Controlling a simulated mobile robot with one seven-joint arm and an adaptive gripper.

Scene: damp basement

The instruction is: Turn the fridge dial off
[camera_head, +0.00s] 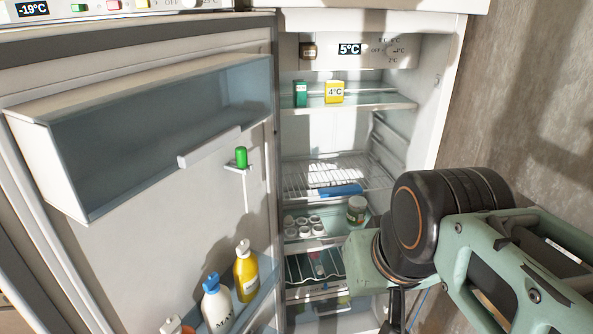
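The fridge dial (392,50) is a small pale round knob on the control panel at the top inside the open fridge (425,100). Marks, including OFF at its left and temperatures above, right and below, surround it. Its pointer is too small to read. My arm fills the lower right, in front of the fridge opening and well below the dial. Only a dark part of my gripper (397,312) shows at the bottom edge; its fingertips are not clear.
The open fridge door (150,190) stands at the left with bottles (246,272) in its lower shelf. Small boxes (334,92) stand on the upper shelf below the panel. A rough wall (525,110) is close at the right. The space before the dial is clear.

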